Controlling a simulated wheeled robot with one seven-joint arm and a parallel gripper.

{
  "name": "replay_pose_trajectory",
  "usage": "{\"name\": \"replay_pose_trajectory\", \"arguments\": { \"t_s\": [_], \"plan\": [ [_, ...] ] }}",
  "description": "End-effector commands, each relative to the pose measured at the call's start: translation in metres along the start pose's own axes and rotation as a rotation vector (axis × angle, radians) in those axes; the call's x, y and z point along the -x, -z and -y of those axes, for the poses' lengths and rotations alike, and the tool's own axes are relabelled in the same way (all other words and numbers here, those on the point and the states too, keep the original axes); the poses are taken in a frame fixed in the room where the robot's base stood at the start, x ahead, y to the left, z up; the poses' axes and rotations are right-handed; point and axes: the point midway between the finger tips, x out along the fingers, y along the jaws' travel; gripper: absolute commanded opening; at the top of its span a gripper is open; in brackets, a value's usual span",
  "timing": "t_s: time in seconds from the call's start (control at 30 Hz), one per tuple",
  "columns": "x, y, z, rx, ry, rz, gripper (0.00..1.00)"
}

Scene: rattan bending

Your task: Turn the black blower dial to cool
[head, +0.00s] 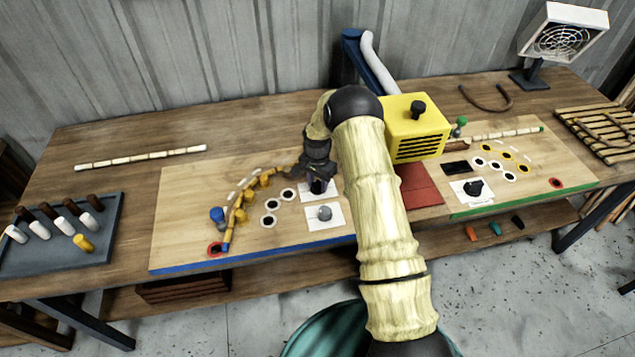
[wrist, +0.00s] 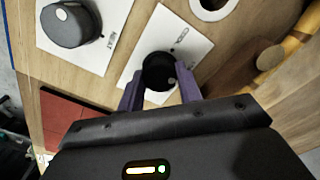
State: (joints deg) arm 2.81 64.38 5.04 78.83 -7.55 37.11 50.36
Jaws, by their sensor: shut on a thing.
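The black dial (wrist: 158,70) sits on a white card (wrist: 188,45) with small printed marks. In the wrist view my gripper (wrist: 160,86) has its two purple fingers on either side of the dial, shut on it. A small pale mark shows near the dial's edge; I cannot read its setting.
A yellow box (head: 415,138) with a black knob on top stands right of my arm. Yellow pegs curve along a bamboo strip (head: 238,210) at left. Another black dial (head: 473,188) sits on the right board.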

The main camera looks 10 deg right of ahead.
Motion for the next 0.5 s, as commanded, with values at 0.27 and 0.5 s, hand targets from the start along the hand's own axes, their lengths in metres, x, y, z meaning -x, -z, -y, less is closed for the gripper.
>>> {"name": "replay_pose_trajectory", "arguments": {
  "t_s": [0.27, 0.5],
  "plan": [
    [-0.0002, 0.0003, 0.0003, 0.039, 0.001, -0.001, 0.12],
    [-0.0013, 0.0005, 0.0004, 0.154, 0.001, -0.001, 0.12]
  ]
}}
